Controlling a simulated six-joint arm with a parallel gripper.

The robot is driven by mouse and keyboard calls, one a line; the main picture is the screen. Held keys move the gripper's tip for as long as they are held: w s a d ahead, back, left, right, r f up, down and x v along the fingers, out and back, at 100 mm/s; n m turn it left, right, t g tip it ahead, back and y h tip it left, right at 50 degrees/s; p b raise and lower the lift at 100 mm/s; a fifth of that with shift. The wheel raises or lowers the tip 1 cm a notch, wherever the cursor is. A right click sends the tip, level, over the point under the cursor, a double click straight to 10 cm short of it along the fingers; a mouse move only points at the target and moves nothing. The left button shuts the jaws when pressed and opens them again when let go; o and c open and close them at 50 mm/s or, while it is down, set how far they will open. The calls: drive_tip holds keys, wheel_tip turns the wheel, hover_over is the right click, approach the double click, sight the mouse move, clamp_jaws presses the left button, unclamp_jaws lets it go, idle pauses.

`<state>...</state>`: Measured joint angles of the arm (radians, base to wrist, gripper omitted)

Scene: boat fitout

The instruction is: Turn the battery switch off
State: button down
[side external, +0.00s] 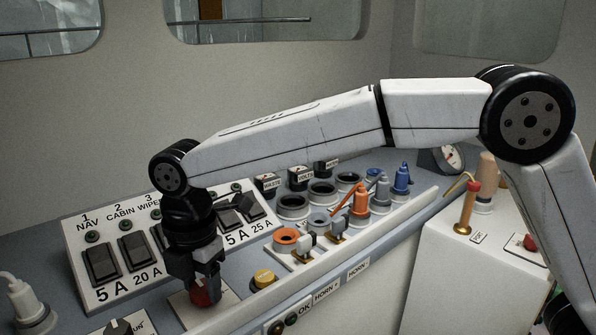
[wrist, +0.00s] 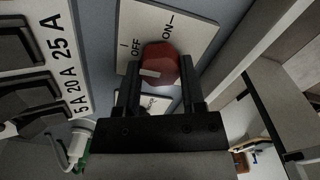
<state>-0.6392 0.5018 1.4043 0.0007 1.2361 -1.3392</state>
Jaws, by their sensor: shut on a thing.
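The battery switch is a red knob (wrist: 160,62) on a white plate (wrist: 203,30) marked OFF and ON. A short white mark on the knob lies toward its left side in the wrist view, on the side of the OFF word. In the side view the red knob (side external: 204,298) sits low on the panel, partly hidden by my gripper (side external: 203,284). My gripper (wrist: 162,88) also shows in the wrist view, with one finger on each side of the knob, shut on it.
A breaker panel (side external: 75,240) with black rocker switches stands behind and left of my gripper. A yellow button (side external: 264,279) is close on the right. Sockets and coloured plugs, including an orange one (side external: 361,200), stand further right. A raised white rail (side external: 330,255) runs along the front edge.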

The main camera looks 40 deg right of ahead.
sight(202, 287)
drive_tip(key=shift+r, duration=0.1)
drive_tip(key=shift+c, duration=1)
unclamp_jaws()
drive_tip(key=shift+r, duration=3.85)
